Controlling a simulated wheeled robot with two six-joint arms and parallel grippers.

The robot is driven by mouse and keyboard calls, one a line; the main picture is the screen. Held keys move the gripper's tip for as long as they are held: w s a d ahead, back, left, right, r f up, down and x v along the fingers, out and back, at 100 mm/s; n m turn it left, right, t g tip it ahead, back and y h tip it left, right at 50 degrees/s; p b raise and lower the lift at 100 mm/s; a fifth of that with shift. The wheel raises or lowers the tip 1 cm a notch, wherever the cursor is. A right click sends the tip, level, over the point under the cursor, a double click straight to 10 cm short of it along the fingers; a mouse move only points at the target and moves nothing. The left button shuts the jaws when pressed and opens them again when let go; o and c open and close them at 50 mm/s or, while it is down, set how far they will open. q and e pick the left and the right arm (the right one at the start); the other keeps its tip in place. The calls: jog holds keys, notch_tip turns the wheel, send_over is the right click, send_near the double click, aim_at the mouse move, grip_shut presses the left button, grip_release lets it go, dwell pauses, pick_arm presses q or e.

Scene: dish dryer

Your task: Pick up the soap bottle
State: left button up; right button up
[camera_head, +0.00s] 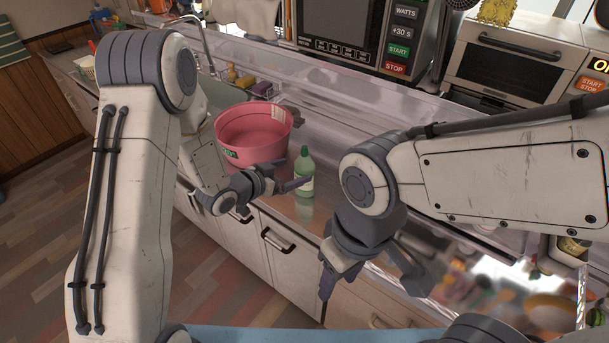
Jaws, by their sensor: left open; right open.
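A green soap bottle (304,174) with a pale label stands upright on the metal counter, just right of a pink tub. My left gripper (290,177) is open and empty of anything I can make out. Its fingers are close to the bottle's left side, and I cannot tell whether they touch it. My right gripper (366,284) is open, lower and to the right, in front of the counter edge and pointing down.
The pink tub (253,133) stands behind and left of the bottle. A microwave (345,35) and a toaster oven (515,62) stand at the back. A sponge (262,89) lies near the faucet (203,45).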

aim_at(300, 168)
pick_arm(q)
jog(key=x, duration=0.4)
jog(key=shift+w+d+p, duration=0.1)
jog(key=shift+w+p, duration=0.05)
jog(key=shift+p, duration=0.15)
jog(key=p+x, duration=0.1)
jog(key=x, duration=0.3)
jog(key=shift+w+f, duration=0.1)
jog(key=shift+f, duration=0.15)
jog(key=shift+w+d+f+p, duration=0.2)
jog(key=shift+w+p, duration=0.1)
jog(key=shift+w, duration=0.1)
jog(key=c, duration=1.5)
jog(key=shift+c, duration=0.4)
jog(key=shift+r, duration=0.15)
